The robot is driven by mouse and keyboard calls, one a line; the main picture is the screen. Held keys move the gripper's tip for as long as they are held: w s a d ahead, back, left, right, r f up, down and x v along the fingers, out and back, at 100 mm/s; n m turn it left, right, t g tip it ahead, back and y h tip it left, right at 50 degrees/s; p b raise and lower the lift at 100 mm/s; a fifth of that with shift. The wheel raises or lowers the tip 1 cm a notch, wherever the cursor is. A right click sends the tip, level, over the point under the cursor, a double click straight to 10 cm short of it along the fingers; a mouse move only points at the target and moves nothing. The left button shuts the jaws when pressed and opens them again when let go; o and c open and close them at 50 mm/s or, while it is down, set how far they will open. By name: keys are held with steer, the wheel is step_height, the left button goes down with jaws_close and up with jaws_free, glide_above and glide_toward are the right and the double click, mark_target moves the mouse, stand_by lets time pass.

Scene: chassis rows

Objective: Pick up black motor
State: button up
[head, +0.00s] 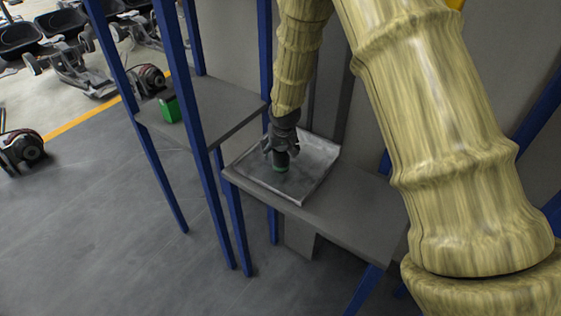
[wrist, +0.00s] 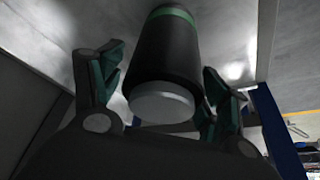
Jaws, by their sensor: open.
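The black motor (wrist: 165,58) is a dark cylinder with a pale grey end cap and a green band at its far end. In the wrist view it lies between the two fingers of my gripper (wrist: 160,90). The fingers are spread, with green inner pads, and a gap shows on the right side. In the head view my gripper (head: 281,150) points down over a grey metal tray (head: 312,178). The motor's dark body and green band (head: 281,168) show just below the fingers, inside the tray. My gripper hides part of the motor there.
The tray sits on a grey shelf (head: 350,222) with blue posts (head: 203,90). A neighbouring shelf (head: 222,105) on the left holds a green box (head: 168,106). Dark wheeled chassis (head: 75,68) stand at the far left.

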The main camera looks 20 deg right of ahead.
steer(key=shift+w+d+f, duration=0.1)
steer(key=shift+w+f, duration=0.35)
steer(key=shift+w, duration=0.05)
steer(key=shift+s+r, duration=0.2)
steer(key=shift+s, duration=0.05)
steer(key=shift+s+r, duration=0.4)
steer(key=shift+s, duration=0.2)
steer(key=shift+s+r, duration=0.4)
steer(key=shift+s, duration=0.2)
steer(key=c, duration=0.7)
steer(key=shift+s+r, duration=0.25)
steer(key=c, duration=0.3)
steer(key=shift+w+f, duration=0.7)
steer(key=shift+w, duration=0.1)
jaws_close()
steer(key=shift+w+f, duration=0.1)
steer(key=shift+f, duration=0.05)
steer(key=shift+s, duration=0.25)
